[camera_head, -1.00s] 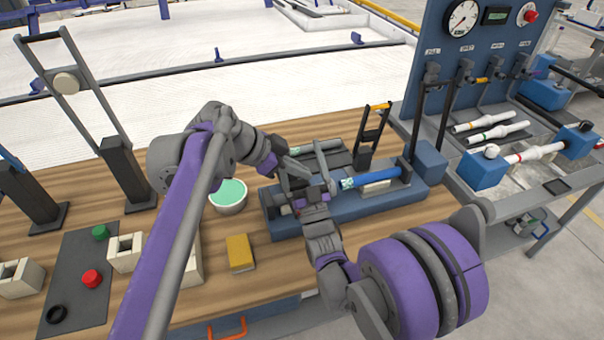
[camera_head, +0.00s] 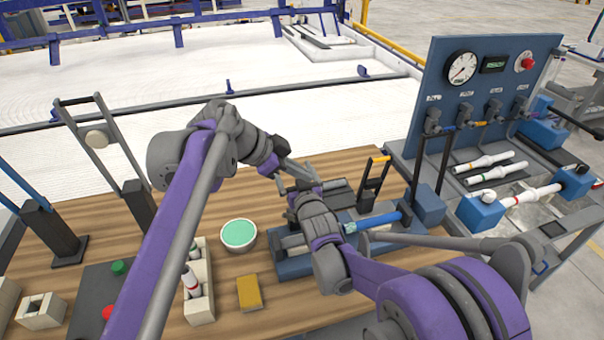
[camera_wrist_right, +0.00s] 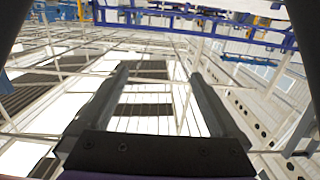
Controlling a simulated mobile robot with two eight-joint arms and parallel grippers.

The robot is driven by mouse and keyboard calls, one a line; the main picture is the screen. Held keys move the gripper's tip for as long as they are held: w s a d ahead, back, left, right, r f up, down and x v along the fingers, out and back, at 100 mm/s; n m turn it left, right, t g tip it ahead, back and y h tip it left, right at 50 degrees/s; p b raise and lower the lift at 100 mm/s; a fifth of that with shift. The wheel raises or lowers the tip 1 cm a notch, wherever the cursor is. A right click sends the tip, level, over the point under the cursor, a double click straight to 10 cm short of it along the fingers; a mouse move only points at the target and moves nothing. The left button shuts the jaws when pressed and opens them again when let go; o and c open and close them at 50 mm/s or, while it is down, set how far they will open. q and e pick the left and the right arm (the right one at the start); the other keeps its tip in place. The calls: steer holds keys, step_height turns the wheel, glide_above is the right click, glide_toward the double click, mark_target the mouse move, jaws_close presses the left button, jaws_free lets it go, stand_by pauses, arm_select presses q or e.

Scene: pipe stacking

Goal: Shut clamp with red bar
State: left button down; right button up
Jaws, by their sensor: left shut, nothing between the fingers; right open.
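No bar that is clearly red shows on any clamp in these frames. A dark upright clamp frame with a yellow-orange bar (camera_head: 380,159) stands behind the blue pipe fixture (camera_head: 432,212). My left gripper (camera_head: 296,174) is shut and empty, over the tray area left of that clamp and apart from it. My right gripper (camera_head: 293,181) is raised in front of the left one, and the two overlap in the head view. In the right wrist view its fingers (camera_wrist_right: 159,76) are spread, with nothing between them.
A blue pipe (camera_head: 372,222) lies in the fixture. A green-topped bowl (camera_head: 239,233), a yellow block (camera_head: 249,292) and a beige holder (camera_head: 202,312) stand left of it. Tall clamp frames (camera_head: 109,146) stand at far left. A gauge panel (camera_head: 487,90) rises at back right.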

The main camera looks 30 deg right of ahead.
steer(key=s+a+f+n+g+y, duration=0.2)
steer(key=s+a+f+g+y, duration=0.1)
steer(key=s+a, duration=0.35)
steer(key=s+a+f+n+g+y, duration=0.2)
steer(key=s+a+g, duration=0.1)
steer(key=s+a, duration=0.3)
arm_select(q)
steer(key=s+a+f+m+t+b, duration=0.1)
steer(key=s+a+f+t+b, duration=0.1)
steer(key=s+f, duration=0.3)
steer(key=shift+s+h+b, duration=0.4)
steer(key=shift+s+b, duration=0.25)
steer(key=shift+s, duration=0.6)
arm_select(e)
steer(key=s+a+f+g, duration=0.1)
steer(key=s+f+g, duration=0.2)
steer(key=s, duration=0.6)
steer(key=s+f+m+g+h, duration=0.1)
steer(key=s+f+g, duration=0.1)
steer(key=s+f, duration=0.6)
steer(key=shift+s+a+g, duration=0.35)
steer(key=shift+s+g, duration=0.05)
steer(key=shift+s, duration=0.45)
arm_select(q)
steer(key=shift+w+d, duration=0.1)
arm_select(e)
steer(key=shift+w, duration=0.1)
